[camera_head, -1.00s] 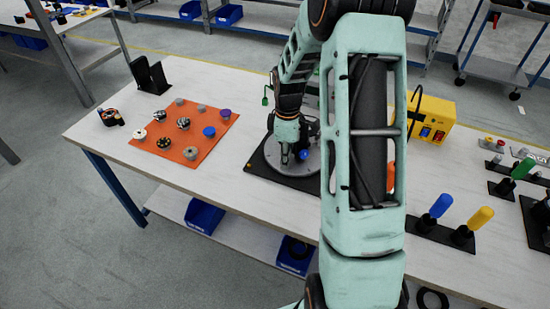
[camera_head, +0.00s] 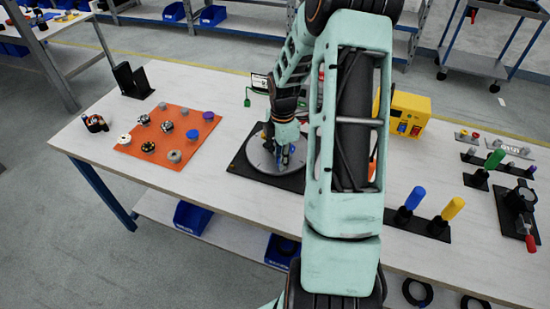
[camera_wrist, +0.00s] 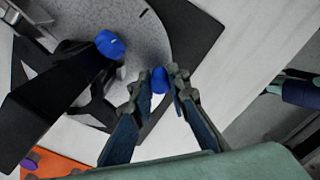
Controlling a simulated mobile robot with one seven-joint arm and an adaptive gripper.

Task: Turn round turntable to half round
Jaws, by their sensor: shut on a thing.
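The turntable is a round grey disc (camera_head: 258,152) on a square black base (camera_head: 240,166) near the middle of the bench. Part of it is hidden by my arm. In the wrist view the grey disc (camera_wrist: 165,30) fills the top, with the black base (camera_wrist: 200,38) past its edge. My gripper (camera_wrist: 158,85) has its fingertips around a small blue peg (camera_wrist: 158,79) near the disc's rim and is shut on it. A second, larger blue knob (camera_wrist: 110,44) shows to the left. In the head view my gripper (camera_head: 285,160) is low over the disc.
An orange mat (camera_head: 187,147) with several small round parts lies left of the turntable. A black bookend-like stand (camera_head: 131,80) is behind it. A yellow box (camera_head: 408,114) stands to the right, with blue-handled (camera_head: 415,198) and yellow-handled (camera_head: 453,208) tools nearer the front.

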